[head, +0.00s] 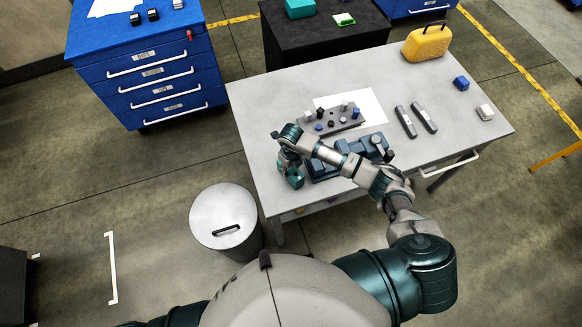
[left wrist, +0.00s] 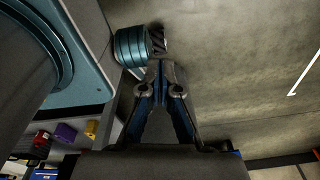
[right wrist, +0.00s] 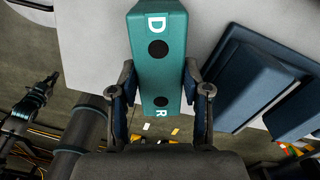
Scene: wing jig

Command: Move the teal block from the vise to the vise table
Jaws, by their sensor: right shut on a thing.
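The teal block (head: 295,181) is in my right gripper (head: 288,160), to the left of the blue vise (head: 322,169) near the left front edge of the light grey vise table (head: 255,115). In the right wrist view, the block (right wrist: 160,65), with white letters and dark round spots, sits between both fingers of the right gripper (right wrist: 159,90). The vise (right wrist: 258,75) is to its right, with a gap between. I cannot tell the block's height above the table. My left gripper (left wrist: 160,72) has its fingertips together, with nothing visible between them.
A grey peg plate (head: 330,119) lies behind the vise on white paper. Two dark bars (head: 415,119), a yellow case (head: 427,43) and small blue and white cubes stand to the right. A round grey bin (head: 222,210) stands left of the table. The table's left back is clear.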

